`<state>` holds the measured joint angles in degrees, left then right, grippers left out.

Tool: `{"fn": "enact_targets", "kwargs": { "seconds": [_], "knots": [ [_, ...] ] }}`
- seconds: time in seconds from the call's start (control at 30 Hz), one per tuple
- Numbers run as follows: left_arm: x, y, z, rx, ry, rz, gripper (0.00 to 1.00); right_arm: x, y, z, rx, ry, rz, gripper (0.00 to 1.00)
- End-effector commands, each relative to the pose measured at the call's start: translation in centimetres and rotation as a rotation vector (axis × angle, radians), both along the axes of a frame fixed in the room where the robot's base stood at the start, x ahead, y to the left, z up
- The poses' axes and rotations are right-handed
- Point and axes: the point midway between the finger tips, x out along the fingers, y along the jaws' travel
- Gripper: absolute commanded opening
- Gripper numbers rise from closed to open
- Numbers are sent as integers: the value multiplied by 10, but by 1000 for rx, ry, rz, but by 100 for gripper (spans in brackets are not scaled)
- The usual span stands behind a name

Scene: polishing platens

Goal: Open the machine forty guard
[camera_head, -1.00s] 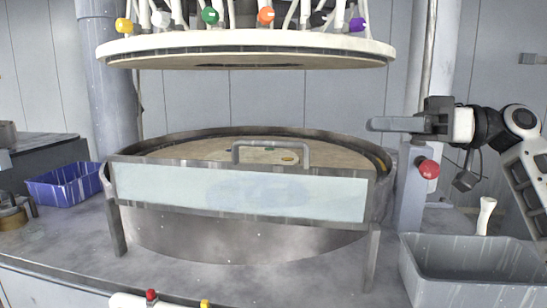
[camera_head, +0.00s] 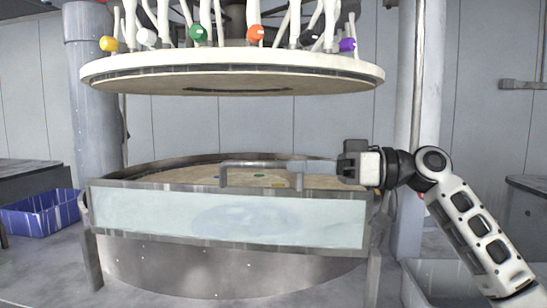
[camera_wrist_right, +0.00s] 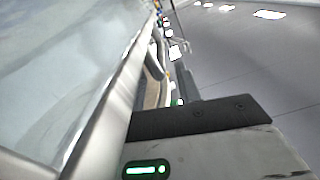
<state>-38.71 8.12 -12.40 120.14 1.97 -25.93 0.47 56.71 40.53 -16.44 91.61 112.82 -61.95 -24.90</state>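The machine guard (camera_head: 150,212) is a long pale translucent panel in a metal frame, standing upright across the front of the round metal basin (camera_head: 200,270). A grey bar handle (camera_head: 240,164) rises from its top edge. My right gripper (camera_head: 305,168) reaches in from the right at handle height, its fingers pointing left and overlapping the handle's right part. I cannot tell whether they touch it or how far apart they are. In the right wrist view the guard's metal frame (camera_wrist_right: 105,115) runs beside the dark gripper part (camera_wrist_right: 200,116). My left gripper is out of view.
A round white upper head (camera_head: 235,65) with hoses and coloured knobs hangs above the basin. A blue bin (camera_head: 40,215) stands at the left and a grey bin (camera_head: 420,285) at the lower right, partly behind my arm. Posts flank the machine.

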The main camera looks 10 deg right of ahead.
Motion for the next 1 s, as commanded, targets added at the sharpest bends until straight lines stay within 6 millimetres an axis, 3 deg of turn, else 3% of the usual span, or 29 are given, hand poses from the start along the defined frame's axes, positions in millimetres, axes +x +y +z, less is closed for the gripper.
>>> {"fn": "enact_targets", "kwargs": {
  "seconds": [0.1, 0.3, 0.7, 0.83, 1.0],
  "knots": [
    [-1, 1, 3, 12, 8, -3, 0, 8, 22, 3, 0, 0, 3, 34],
    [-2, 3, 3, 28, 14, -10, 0, 18, 44, 1, 0, 0, 1, 34],
    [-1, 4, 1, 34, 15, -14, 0, 21, 50, 0, 0, 0, -1, 34],
    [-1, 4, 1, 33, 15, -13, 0, 21, 50, 0, 0, 0, 0, 0],
    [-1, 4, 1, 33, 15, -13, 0, 21, 50, 0, 0, -1, 0, 0]
  ]
}}
